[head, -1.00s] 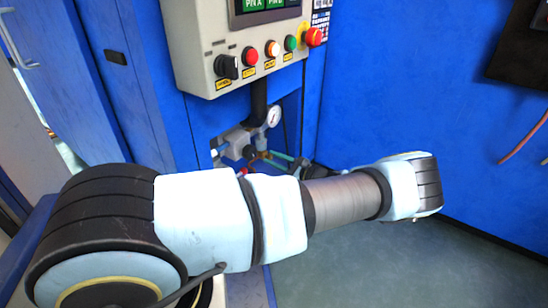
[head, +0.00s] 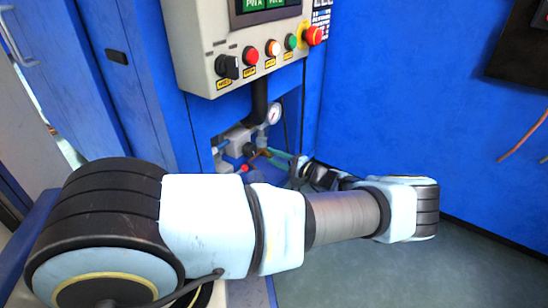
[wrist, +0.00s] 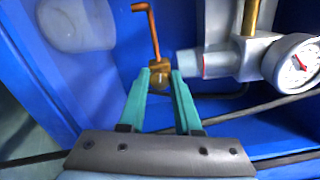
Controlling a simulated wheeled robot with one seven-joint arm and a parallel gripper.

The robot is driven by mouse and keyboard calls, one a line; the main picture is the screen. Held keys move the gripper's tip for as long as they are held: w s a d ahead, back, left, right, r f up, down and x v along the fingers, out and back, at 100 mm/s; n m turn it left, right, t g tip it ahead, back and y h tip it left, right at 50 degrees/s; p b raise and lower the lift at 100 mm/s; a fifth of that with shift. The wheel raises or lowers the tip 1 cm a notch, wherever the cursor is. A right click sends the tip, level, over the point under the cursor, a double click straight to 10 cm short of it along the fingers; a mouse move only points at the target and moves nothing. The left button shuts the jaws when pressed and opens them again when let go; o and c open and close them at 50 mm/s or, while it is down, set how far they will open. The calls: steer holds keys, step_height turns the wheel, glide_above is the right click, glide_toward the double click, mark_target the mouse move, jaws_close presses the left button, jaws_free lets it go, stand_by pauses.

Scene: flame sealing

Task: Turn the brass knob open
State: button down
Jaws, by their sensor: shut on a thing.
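The brass knob (wrist: 160,77) sits in the middle of the wrist view, with a copper-coloured bent rod (wrist: 153,35) rising from it. My gripper (wrist: 161,80) has its teal fingers on both sides of the knob, with the tips shut on it. In the head view my gripper (head: 278,156) shows small beyond my forearm, with its fingers pointing left at the pipework. The brass part (head: 262,153) shows there only as a small patch. The fingers hide part of the knob's sides.
Grey valve fittings (wrist: 228,58) and a white-faced gauge (wrist: 297,60) lie close to the right of the knob. A blue cabinet wall stands behind. Above is a control box (head: 225,85) with buttons and a red emergency stop (head: 313,36). Open floor (head: 350,270) lies at right.

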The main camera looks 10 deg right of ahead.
steer(key=shift+f+n, duration=0.1)
steer(key=shift+n, duration=0.9)
steer(key=c, duration=0.6)
jaws_free()
steer(key=shift+c, duration=0.2)
steer(key=p+v, duration=0.2)
steer(key=v, duration=0.9)
